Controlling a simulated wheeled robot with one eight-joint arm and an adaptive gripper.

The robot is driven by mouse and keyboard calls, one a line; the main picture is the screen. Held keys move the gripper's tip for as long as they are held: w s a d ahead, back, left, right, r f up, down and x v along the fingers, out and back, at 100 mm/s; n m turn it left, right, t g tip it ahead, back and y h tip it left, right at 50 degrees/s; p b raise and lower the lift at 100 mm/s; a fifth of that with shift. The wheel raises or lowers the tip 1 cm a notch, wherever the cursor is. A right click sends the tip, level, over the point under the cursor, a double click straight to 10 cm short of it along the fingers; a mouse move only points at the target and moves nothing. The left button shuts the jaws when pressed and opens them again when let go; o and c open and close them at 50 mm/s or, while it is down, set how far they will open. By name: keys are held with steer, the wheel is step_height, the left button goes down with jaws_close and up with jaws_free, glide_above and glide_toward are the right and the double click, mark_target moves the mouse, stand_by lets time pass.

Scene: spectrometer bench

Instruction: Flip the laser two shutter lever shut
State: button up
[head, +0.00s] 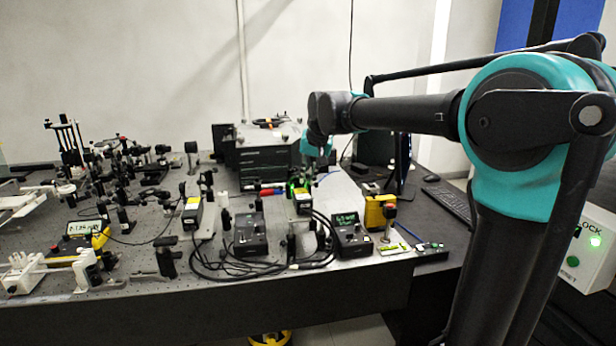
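My arm reaches in from the right over the bench, and my gripper (316,165) hangs small and dark below the teal wrist, near the back middle of the bench. Its fingers are too small to tell open from shut. Below it stands a black laser head with a yellow label (303,203), with a green glow beside it. A similar labelled black unit (191,214) stands further left. I cannot tell which is laser two, and no shutter lever can be made out.
Two black controllers, one dark (250,236) and one with a lit green display (351,236), stand at the front with looped black cables (215,268). A large dark spectrometer box (258,150) is behind. A yellow device (376,212) and a keyboard (449,203) are to the right. Optics crowd the left.

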jaws_close()
steer(key=shift+a, duration=0.1)
steer(key=shift+s+a+n+t+h, duration=0.15)
steer(key=shift+a+n+t+h, duration=0.25)
steer(key=shift+h, duration=0.7)
steer(key=o, duration=0.6)
jaws_free()
steer(key=shift+a, duration=0.1)
steer(key=shift+r, duration=0.1)
steer(key=v, duration=1.2)
